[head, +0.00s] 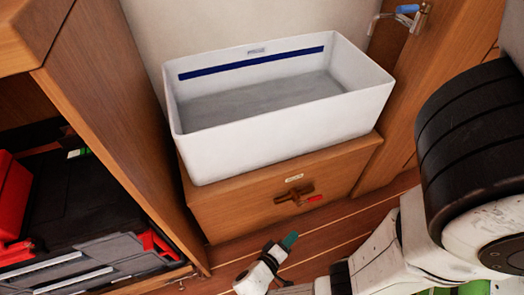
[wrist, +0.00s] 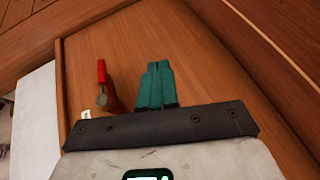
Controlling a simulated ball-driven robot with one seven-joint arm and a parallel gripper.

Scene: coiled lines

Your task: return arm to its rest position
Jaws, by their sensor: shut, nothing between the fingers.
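My gripper (head: 289,241) shows in the head view low in the centre, in front of the wooden locker (head: 240,216). Its green fingertips are together, with nothing between them. The wrist view shows the gripper's green fingers (wrist: 155,85) side by side and shut, over a brown wooden surface. My white and black arm comes in from the right in the head view.
A white open bin (head: 280,130) stands on the locker. The locker front has a dark latch (head: 293,194) with a red part. An open wooden cupboard at left holds grey and red cases (head: 70,270). A blue-handled fitting (head: 407,9) is at upper right.

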